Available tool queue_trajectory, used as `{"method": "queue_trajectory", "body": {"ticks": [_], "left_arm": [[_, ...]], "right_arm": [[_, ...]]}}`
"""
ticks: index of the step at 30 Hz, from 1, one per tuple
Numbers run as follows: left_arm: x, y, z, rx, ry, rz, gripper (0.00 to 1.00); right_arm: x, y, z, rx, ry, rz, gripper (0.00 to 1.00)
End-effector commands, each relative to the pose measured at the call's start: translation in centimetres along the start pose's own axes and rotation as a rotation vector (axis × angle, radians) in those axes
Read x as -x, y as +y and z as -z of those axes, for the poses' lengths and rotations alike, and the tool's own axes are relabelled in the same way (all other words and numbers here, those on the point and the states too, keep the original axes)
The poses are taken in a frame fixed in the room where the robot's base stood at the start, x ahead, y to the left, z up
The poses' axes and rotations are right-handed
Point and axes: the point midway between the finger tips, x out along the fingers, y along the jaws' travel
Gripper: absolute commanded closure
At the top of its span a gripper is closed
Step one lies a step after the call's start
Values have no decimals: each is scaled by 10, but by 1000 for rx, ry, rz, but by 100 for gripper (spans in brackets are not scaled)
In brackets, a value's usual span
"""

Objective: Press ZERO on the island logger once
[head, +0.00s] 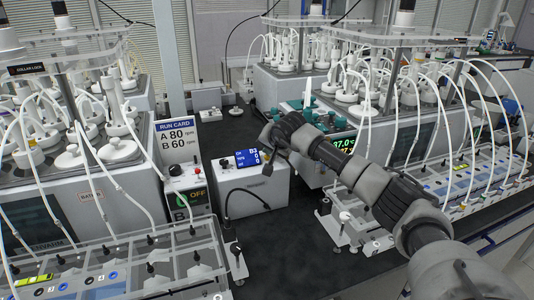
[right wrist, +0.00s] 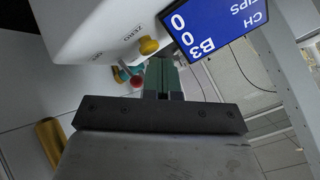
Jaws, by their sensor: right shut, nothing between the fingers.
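The island logger (head: 250,187) is a white box on the dark bench, with a blue screen (head: 247,158) on top reading B3 and zeros. In the right wrist view its white casing (right wrist: 105,35) fills the upper left, and the screen (right wrist: 218,28) shows CH B3 and TIPS 0. A yellow button (right wrist: 148,46) stands beside the ZERO label. My right gripper (head: 267,166) is at the logger's right top edge; in the wrist view its greenish fingers (right wrist: 162,72) are shut and empty, their tips close to the yellow button. I cannot tell whether they touch it. My left gripper is out of view.
A RUN CARD sign (head: 178,143) reading A 80, B 60 and a control box (head: 187,190) stand left of the logger. Reactor tanks with white tubes flank both sides. A clear rack (head: 130,255) is at front left. A black cable lies in front of the logger.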

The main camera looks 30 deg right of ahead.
Motion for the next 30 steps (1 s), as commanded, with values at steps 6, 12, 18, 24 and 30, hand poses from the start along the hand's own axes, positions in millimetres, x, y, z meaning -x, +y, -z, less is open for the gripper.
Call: {"method": "queue_trajectory", "body": {"ticks": [6, 12, 18, 24, 30], "left_arm": [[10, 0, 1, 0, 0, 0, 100], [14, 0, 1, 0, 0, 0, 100], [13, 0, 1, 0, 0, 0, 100], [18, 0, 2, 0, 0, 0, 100], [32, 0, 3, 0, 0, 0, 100]], "right_arm": [[11, -7, 8, 0, 1, -1, 100], [15, -11, 12, 0, 1, 0, 100], [15, -11, 11, 0, 1, 0, 100], [20, -14, 15, 0, 1, 1, 100], [33, -24, 25, 0, 1, 1, 100]]}}
